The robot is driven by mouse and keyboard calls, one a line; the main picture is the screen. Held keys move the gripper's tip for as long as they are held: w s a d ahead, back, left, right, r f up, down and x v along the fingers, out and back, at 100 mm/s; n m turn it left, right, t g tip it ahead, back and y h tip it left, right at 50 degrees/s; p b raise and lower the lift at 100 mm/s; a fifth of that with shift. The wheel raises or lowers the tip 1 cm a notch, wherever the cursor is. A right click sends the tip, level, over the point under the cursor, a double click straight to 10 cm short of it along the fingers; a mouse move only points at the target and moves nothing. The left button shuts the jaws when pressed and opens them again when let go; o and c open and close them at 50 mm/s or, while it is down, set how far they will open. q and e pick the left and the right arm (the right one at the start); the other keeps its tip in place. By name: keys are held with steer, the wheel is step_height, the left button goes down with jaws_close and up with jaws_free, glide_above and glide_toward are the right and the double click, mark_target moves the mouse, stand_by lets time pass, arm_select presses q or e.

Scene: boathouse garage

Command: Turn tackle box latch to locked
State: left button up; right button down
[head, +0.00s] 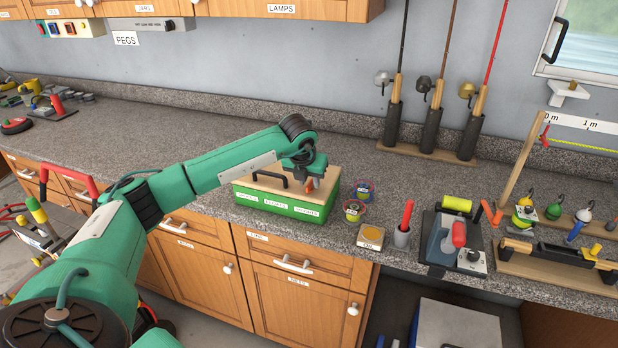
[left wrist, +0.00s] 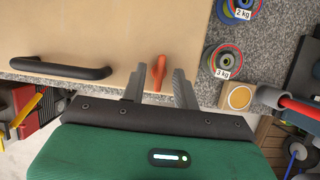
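The tackle box (head: 283,207) stands near the counter's front edge. It has a green body, a pale wooden lid (left wrist: 90,35) and a black handle (head: 268,178); the handle also shows in the left wrist view (left wrist: 62,68). An orange latch (left wrist: 159,74) sits on the lid at its right side, also partly visible in the head view (head: 309,186). My left gripper (head: 308,181) is over the latch, pointing down. In the left wrist view its fingers (left wrist: 160,82) are open, one each side of the latch, with gaps visible. My right gripper is out of view.
Two round spools or weights (head: 354,211) and a small wooden block (head: 370,237) stand close right of the box. A red-handled tool in a grey cup (head: 402,236) and a vise-like device (head: 452,240) are farther right. The counter left of the box (head: 150,130) is clear.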

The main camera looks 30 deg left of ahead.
arm_select(q)
steer(key=shift+w+f, duration=0.1)
steer(key=shift+f, duration=0.15)
jaws_close()
